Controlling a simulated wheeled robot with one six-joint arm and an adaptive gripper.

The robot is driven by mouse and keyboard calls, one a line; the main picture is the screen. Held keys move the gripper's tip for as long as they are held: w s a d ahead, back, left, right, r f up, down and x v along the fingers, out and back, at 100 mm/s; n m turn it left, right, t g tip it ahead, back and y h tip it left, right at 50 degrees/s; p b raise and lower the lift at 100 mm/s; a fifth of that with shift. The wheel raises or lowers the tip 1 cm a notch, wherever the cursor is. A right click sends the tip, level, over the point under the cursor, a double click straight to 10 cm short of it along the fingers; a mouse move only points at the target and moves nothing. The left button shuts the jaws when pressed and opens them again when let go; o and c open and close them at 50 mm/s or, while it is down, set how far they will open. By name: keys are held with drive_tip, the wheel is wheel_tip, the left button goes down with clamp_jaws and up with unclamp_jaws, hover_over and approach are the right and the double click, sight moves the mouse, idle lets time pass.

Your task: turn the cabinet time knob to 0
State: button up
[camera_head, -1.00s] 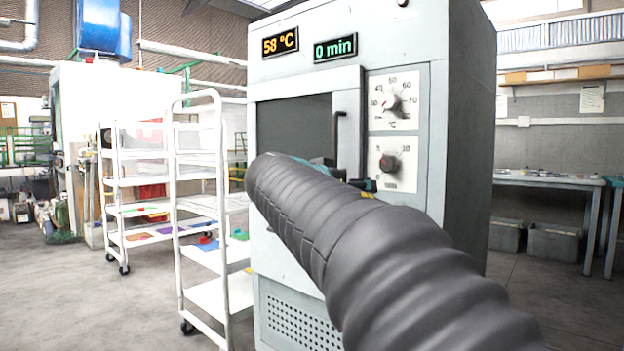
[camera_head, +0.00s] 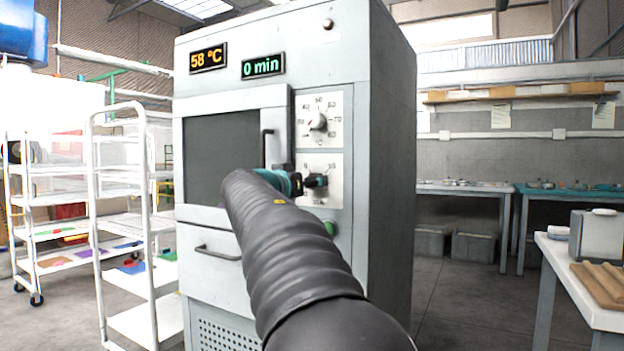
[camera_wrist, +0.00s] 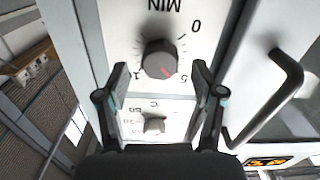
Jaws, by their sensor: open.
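The time knob (camera_wrist: 160,60) is a dark round knob with a red pointer mark, on a white dial plate that appears upside down in the wrist view. Its mark points down and right, close to the 5 and away from the 0. My gripper (camera_wrist: 160,78) is open, its fingers spread on either side of the knob's lower edge; contact cannot be told. The green time display (camera_head: 263,65) reads 0 min.
The temperature knob (camera_head: 317,121) sits above the time dial; a 58 °C display (camera_head: 208,58) is at the upper left. The door handle (camera_wrist: 270,100) stands out beside my gripper. A white rack (camera_head: 150,225) is left of the cabinet, a table (camera_head: 590,300) at right.

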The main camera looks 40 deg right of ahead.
drive_tip(key=shift+x, duration=1.15)
drive_tip(key=c, duration=1.1)
drive_tip(key=shift+c, duration=0.2)
drive_tip(key=shift+n, duration=0.3)
drive_tip(key=n+p, duration=0.1)
drive_tip(key=n, duration=1.6)
drive_tip(key=shift+n, duration=0.3)
